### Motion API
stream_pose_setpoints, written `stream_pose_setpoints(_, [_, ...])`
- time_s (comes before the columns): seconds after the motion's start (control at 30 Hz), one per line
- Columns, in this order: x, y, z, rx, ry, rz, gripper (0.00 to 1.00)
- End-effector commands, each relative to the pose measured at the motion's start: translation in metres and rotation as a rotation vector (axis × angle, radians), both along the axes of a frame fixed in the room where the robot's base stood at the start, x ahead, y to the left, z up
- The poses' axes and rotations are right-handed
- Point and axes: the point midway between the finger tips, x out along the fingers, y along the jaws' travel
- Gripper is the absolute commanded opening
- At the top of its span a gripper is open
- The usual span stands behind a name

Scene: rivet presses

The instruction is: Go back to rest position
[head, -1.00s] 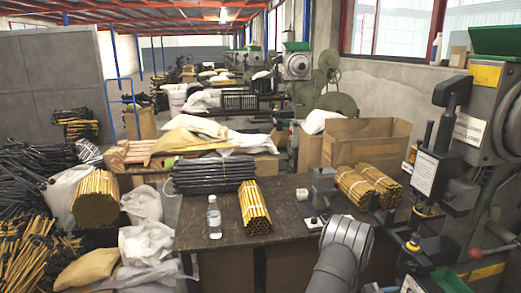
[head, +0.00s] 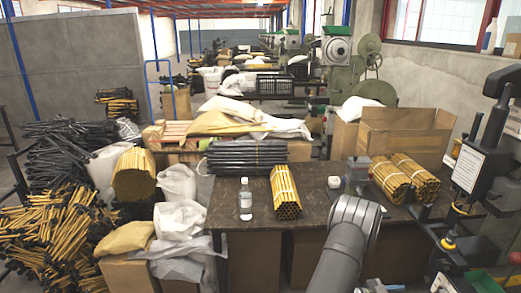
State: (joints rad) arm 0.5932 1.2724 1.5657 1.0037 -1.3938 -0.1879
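My arm (head: 345,240) reaches up from the bottom of the head view, with its rounded grey joint over the front right of the dark work table (head: 225,197). My gripper is not visible; the end of the arm is out of sight. On the table, a clear bottle with a white cap (head: 246,200) stands upright left of a bundle of yellow tubes (head: 285,192). A row of black tube bundles (head: 245,158) lies behind them.
Two yellow tube bundles (head: 405,178) lie right of my arm, before an open cardboard box (head: 405,135). A small white item (head: 334,182) sits behind the joint. The press machine (head: 480,165) stands at the right. Sacks (head: 180,220) and tube piles fill the left.

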Motion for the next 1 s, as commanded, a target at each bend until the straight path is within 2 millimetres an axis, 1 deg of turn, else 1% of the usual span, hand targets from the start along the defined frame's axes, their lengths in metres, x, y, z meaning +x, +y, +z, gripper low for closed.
stream_pose_setpoints(0.03, [0.0,-0.01,-0.001,-0.001,0.029,-0.004,0.36])
stream_pose_setpoints(0.4, [0.0,-0.075,-0.004,-0.001,0.278,0.001,0.36])
stream_pose_setpoints(0.7, [-0.006,-0.121,-0.001,-0.01,0.451,0.0,0.36])
stream_pose_setpoints(0.77, [-0.006,-0.126,0.0,-0.011,0.468,0.0,0.36])
stream_pose_setpoints(1.0, [-0.005,-0.126,0.002,-0.012,0.411,0.002,0.36])
